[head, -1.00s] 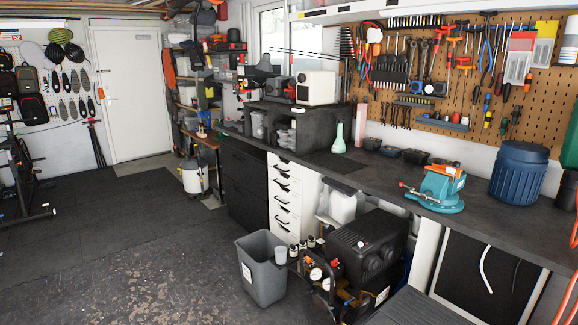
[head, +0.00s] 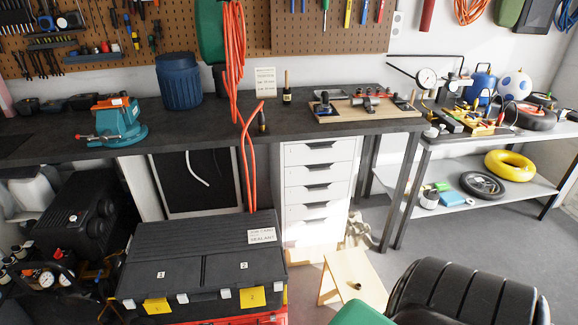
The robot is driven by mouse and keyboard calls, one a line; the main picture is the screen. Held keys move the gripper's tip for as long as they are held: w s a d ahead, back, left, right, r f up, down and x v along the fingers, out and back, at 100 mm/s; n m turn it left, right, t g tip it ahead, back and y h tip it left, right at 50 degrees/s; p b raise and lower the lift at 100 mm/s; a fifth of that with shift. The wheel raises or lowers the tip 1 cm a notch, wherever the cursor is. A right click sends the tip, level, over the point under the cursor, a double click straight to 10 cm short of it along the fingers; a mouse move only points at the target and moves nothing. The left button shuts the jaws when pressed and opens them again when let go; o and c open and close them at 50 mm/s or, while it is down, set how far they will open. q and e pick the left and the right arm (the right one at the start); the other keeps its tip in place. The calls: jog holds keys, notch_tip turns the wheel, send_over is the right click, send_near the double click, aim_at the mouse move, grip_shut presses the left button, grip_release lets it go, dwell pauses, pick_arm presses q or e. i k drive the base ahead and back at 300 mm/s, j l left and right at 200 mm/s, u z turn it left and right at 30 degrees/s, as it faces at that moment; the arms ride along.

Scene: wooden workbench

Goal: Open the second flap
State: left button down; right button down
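A black toolbox (head: 200,241) with a two-part lid stands in front of the workbench, at the lower left of the head view. Its left flap (head: 163,272) is marked 1 and its second flap (head: 243,266) is marked 2. Both flaps are shut. White latches and yellow tags show along the front edge. A paper label lies on the lid at the back right of the second flap. Neither of my grippers is in view.
A black workbench (head: 230,116) runs behind the toolbox. A black compressor (head: 85,215) stands left of it. A wooden stool (head: 352,277) and a black seat (head: 465,293) stand to the right. Orange hose (head: 247,160) hangs behind the toolbox. Grey floor is free at right.

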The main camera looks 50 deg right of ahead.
aim_at(242, 269)
jog(key=z, duration=1.2)
